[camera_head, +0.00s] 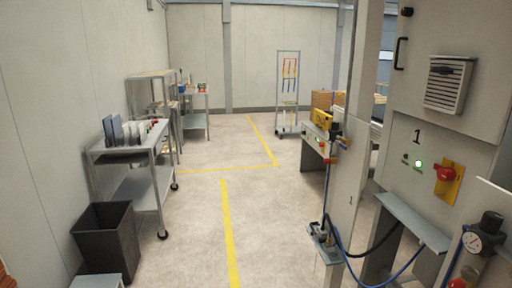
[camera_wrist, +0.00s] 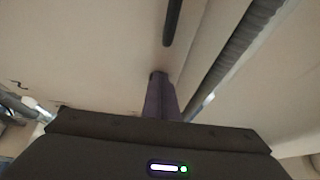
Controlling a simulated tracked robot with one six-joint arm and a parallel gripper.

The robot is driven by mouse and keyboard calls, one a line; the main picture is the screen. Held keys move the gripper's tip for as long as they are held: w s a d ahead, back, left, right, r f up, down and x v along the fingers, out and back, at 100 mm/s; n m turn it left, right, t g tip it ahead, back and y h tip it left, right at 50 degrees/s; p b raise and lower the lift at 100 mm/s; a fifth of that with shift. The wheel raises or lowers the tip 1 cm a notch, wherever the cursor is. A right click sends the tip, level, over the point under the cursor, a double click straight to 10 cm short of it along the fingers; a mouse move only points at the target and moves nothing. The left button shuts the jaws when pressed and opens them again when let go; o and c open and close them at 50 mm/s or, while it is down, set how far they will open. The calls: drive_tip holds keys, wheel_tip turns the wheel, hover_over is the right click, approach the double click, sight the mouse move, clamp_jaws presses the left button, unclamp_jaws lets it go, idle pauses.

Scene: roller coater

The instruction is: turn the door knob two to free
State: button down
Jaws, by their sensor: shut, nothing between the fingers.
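My gripper (camera_wrist: 158,76) shows in the wrist view with its dark fingers together and empty, pointing at a pale panel (camera_wrist: 90,45). A mark like a tilted 2 (camera_wrist: 16,84) is on that panel at the left. No knob for door two can be made out in the wrist view. My gripper is not in the head view.
In the wrist view, a dark bar (camera_wrist: 172,22) lies just beyond the fingertips and a grey ribbed strip (camera_wrist: 236,48) runs diagonally at the right. In the head view, a shelf cart (camera_head: 155,185) and a dark bin (camera_head: 104,238) stand left. The floor (camera_head: 195,220) between is clear.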

drive_tip(key=shift+f, duration=0.3)
drive_tip(key=shift+a, duration=0.1)
drive_tip(key=a, duration=0.3)
drive_tip(key=s+a, duration=0.1)
drive_tip(key=a, duration=0.1)
drive_tip(key=shift+a, duration=0.35)
drive_tip(key=shift+f, duration=0.1)
idle(0.3)
